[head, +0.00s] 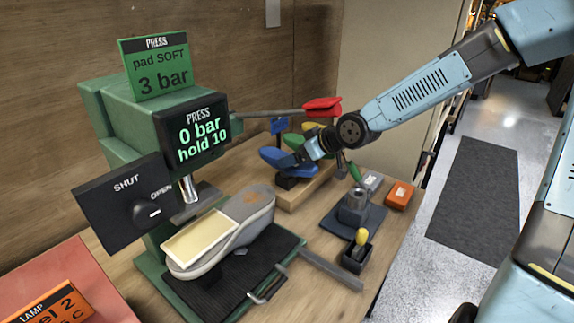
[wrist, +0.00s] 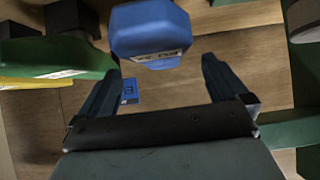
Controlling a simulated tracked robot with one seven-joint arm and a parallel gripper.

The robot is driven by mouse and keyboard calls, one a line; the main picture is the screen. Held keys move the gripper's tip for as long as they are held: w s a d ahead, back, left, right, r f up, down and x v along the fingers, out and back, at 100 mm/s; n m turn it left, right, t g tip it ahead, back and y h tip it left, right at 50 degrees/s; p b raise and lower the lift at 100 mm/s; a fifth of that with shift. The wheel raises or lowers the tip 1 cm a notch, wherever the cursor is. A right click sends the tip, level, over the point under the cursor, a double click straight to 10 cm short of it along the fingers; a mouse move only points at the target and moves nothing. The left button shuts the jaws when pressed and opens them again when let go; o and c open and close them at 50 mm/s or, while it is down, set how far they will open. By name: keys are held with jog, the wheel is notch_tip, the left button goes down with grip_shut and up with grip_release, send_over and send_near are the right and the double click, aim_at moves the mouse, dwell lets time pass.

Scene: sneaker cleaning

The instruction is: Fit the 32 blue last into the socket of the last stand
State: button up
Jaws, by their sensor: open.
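The blue last (head: 273,157) sits on the wooden rack at the back of the bench, in front of the green last (head: 291,141). In the wrist view the blue last (wrist: 150,28) has a pale label, too blurred to read, and lies just beyond my open fingers. My gripper (wrist: 160,75) is open and empty. In the head view my gripper (head: 297,158) is beside the blue last, at its right, partly hiding the rack. The last stand (head: 353,206), a grey block on a dark plate, stands on the bench to the right; its socket's inside is hard to see.
The green press (head: 130,120) holds a grey sneaker (head: 245,220) at the left.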

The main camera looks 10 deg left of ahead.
jog(key=shift+x, duration=2.6)
jog(key=shift+s+d+f, duration=0.1)
jog(key=shift+c, duration=0.4)
jog(key=c, duration=1.3)
